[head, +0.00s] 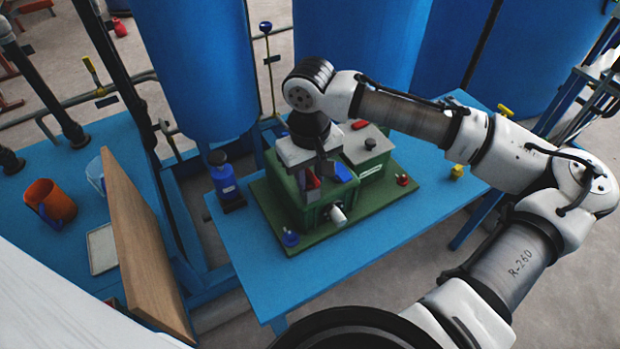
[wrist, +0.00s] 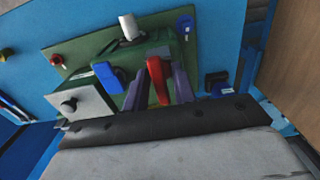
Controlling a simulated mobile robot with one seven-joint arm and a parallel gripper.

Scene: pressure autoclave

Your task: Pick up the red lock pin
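The red lock pin (wrist: 158,80) appears as a red upright piece at the green autoclave block (wrist: 150,48) in the wrist view. In the head view a small red part (head: 312,181) shows just under my gripper (head: 318,172). In the wrist view the two grey-purple fingers of my gripper (wrist: 161,85) stand apart, one on each side of the red piece. I cannot tell whether either finger touches it.
A blue block (wrist: 108,78) sits close beside the left finger. A white cylinder (head: 337,213) sticks out in front. A grey-lidded box (head: 367,145) and red knob (head: 403,180) share the green base. A blue bottle (head: 223,178) and wooden board (head: 140,240) stand left.

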